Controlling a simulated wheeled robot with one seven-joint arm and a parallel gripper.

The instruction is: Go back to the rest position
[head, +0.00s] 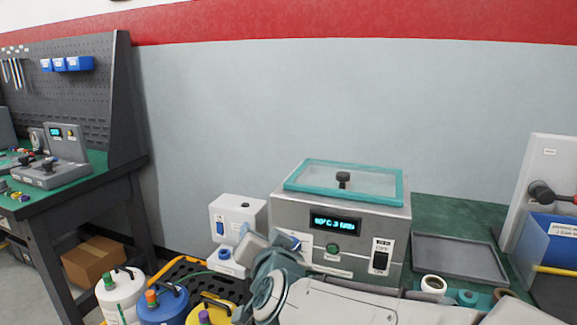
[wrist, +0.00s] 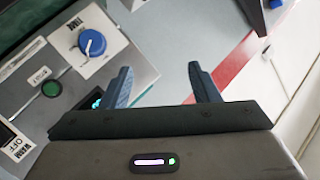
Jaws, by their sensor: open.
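My gripper (wrist: 160,84) is open in the wrist view, with its two dark fingers apart and nothing between them. In the head view my arm reaches in from the lower right, and its wrist is in front of the left part of the grey heated bath (head: 345,250). The fingers are hard to make out there. The bath has a teal-framed clear lid (head: 343,180), which lies shut. Its display (head: 335,221) is lit and appears to read 60°C 3 min. The wrist view shows a blue knob (wrist: 92,43) and a green button (wrist: 51,90), both apart from the fingers.
A white box (head: 238,215) stands left of the bath. An empty grey tray (head: 460,260) and a blue bin (head: 550,245) are at right. A pegboard bench is far left.

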